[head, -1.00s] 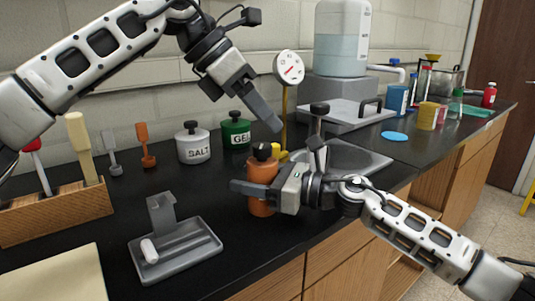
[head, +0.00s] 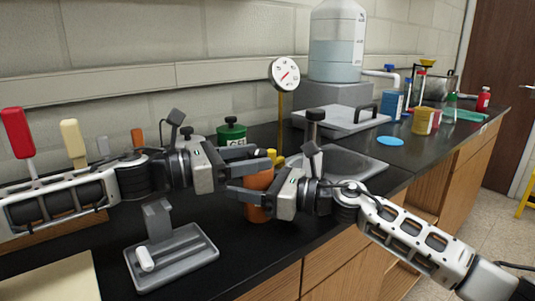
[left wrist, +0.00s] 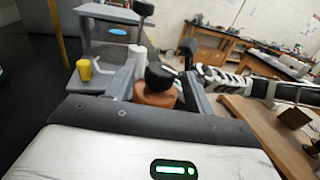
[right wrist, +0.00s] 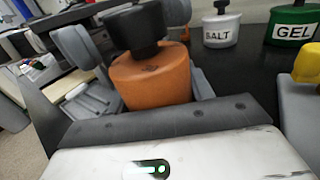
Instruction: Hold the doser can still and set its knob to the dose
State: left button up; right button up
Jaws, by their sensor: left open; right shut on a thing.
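The orange doser can (head: 258,180) stands upright on the black bench, its black knob on top hidden in the head view. My right gripper (head: 257,197) is shut around the can's body from the side; the right wrist view shows the can (right wrist: 150,80) between its fingers, with the knob (right wrist: 133,30) above. My left gripper (head: 252,170) is level at the can's top, coming from the left. In the left wrist view the knob (left wrist: 159,76) lies between the open fingers, with gaps on both sides. The knob's dose marks are not readable.
A grey tray (head: 172,258) with a white piece lies in front. A green GEL jar (head: 231,132) and a SALT jar (right wrist: 221,30) stand behind.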

pick_arm(q)
jog(key=shift+x, duration=1.85)
jog(key=c, duration=1)
